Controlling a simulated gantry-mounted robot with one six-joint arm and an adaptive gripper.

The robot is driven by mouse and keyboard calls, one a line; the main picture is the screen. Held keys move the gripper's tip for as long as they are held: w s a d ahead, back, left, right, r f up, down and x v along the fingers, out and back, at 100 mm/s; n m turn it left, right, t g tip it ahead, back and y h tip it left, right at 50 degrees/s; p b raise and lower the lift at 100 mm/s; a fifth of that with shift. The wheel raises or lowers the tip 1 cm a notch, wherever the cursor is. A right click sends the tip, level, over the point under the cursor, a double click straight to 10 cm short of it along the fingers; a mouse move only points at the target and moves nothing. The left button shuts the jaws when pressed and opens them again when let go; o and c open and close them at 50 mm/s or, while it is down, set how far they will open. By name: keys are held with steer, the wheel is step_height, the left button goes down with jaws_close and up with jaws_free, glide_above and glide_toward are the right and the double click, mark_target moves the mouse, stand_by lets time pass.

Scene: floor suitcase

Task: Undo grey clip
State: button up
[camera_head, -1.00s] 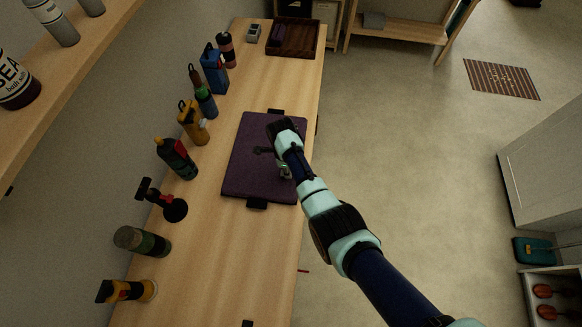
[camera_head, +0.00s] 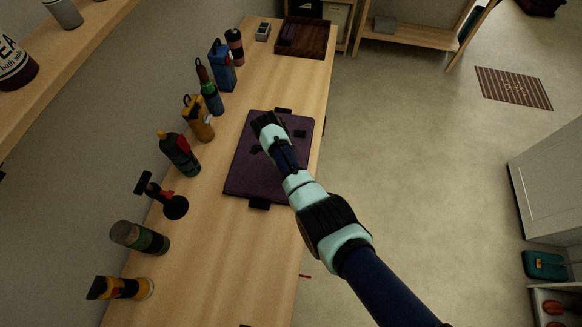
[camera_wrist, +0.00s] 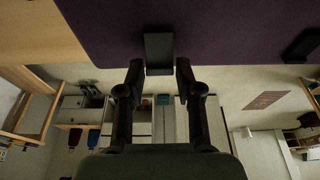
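A dark purple, flat suitcase-like slab (camera_head: 262,176) lies on the wooden bench in the head view; its purple face (camera_wrist: 230,25) fills the top of the wrist view. A dark grey block-shaped clip (camera_wrist: 158,53) sits at the slab's edge in the wrist view. My gripper (camera_wrist: 159,68) is open, with one fingertip on each side of the clip's lower end; contact cannot be told. In the head view my gripper (camera_head: 265,121) is over the slab's upper left part, its fingertips hidden. Another dark block (camera_wrist: 302,44) is at the right of the wrist view.
Dark tabs show at the slab's far edge (camera_head: 283,110) and near edge (camera_head: 259,203). Several bottles, including a yellow one (camera_head: 199,122), line the bench's wall side. A dark tray (camera_head: 303,37) stands at the far end.

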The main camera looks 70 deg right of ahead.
steer(key=shift+o, duration=1.3)
steer(key=v, duration=1.2)
